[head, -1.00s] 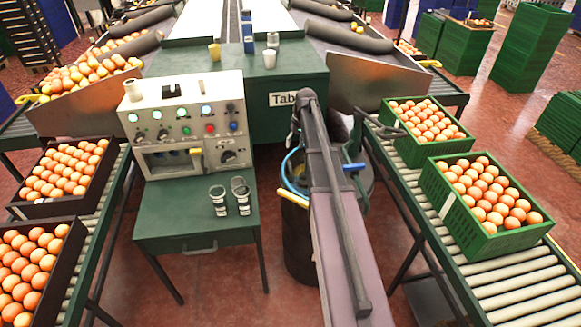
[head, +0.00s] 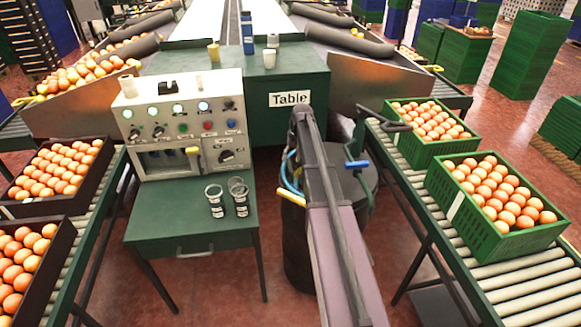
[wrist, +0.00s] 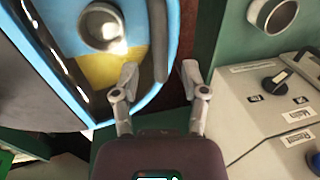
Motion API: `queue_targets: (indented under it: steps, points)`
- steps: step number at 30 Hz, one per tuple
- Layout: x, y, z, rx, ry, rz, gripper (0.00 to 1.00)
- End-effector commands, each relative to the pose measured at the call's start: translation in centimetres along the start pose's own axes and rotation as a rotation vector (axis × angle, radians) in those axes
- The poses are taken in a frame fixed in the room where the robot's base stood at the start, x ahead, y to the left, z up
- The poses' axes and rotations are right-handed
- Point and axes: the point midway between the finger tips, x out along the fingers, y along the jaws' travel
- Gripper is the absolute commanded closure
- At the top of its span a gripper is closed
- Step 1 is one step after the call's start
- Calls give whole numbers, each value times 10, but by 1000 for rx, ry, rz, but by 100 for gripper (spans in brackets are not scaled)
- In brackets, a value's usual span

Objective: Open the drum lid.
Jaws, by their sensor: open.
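The dark drum (head: 297,255) stands on the floor behind my arm, between the green table and the right conveyor. My arm hides much of its top. A dark round surface, seemingly its lid (head: 346,187), shows right of my arm, with a blue-ended handle (head: 357,164) near it. A blue and yellow curved edge shows at the drum's left. My gripper (wrist: 160,76) is open and empty in the wrist view, its fingers near the edge of a blue and yellow surface (wrist: 125,68). The head view does not show the fingers clearly.
A control panel (head: 190,120) stands on the green table, close right in the wrist view (wrist: 285,115). Two glasses (head: 228,198) stand on a lower green table (head: 180,228). Green crates of oranges (head: 475,235) sit on the right conveyor, dark crates (head: 30,275) on the left.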

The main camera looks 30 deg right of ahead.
Motion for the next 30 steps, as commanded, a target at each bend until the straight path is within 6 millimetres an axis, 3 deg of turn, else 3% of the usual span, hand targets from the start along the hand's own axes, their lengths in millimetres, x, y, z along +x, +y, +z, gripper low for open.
queue_targets:
  steps: [9,24,30]
  points:
    - [21,0,0,0,0,0,43]
    - [23,0,0,0,0,0,43]
    - [23,0,0,0,0,0,100]
